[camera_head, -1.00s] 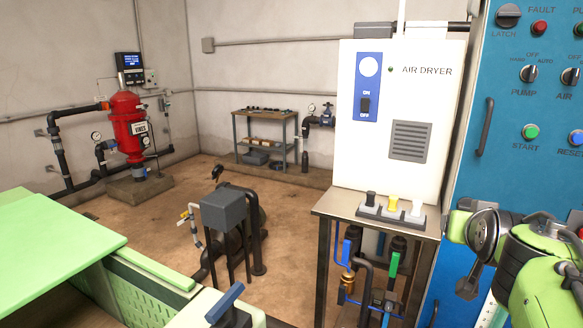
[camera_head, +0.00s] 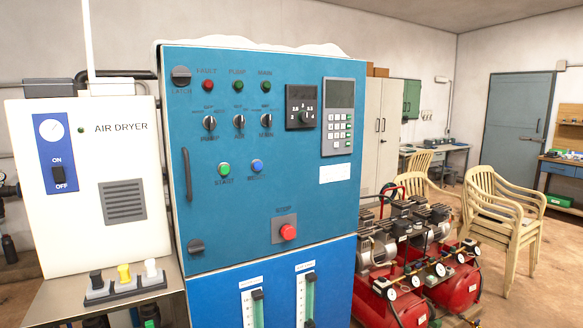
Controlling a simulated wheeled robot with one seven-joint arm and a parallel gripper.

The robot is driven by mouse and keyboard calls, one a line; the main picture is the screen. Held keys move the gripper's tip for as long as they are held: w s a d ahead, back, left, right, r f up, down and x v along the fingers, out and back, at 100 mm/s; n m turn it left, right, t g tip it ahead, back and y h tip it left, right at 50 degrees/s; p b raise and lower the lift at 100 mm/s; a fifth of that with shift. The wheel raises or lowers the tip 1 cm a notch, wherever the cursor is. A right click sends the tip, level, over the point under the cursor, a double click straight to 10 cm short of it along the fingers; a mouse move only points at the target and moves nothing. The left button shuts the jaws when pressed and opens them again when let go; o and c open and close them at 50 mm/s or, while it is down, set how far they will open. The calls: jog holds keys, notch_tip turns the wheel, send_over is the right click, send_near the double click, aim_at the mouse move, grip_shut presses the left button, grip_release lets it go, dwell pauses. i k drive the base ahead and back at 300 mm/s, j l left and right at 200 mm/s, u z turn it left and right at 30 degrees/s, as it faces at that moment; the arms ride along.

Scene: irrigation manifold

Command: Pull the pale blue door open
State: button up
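The blue control cabinet's upper door (camera_head: 245,225) stands upright in the middle and looks shut. A dark vertical handle (camera_head: 187,174) sits near its left edge, with a round latch knob (camera_head: 181,76) above and another dark knob (camera_head: 196,247) below. A grey-blue room door (camera_head: 514,125) is shut in the far right wall. I cannot tell for sure which of these two is meant by the pale blue door. My gripper is out of view.
The white air dryer (camera_head: 85,230) stands on a bench close left of the cabinet. Red compressors (camera_head: 400,285) stand at its right, with stacked beige chairs (camera_head: 505,215) beyond. Buttons and a red stop button (camera_head: 288,231) stick out from the cabinet door. Some floor is clear at the right.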

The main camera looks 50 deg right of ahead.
aim_at(310, 185)
jog(key=z, duration=1.35)
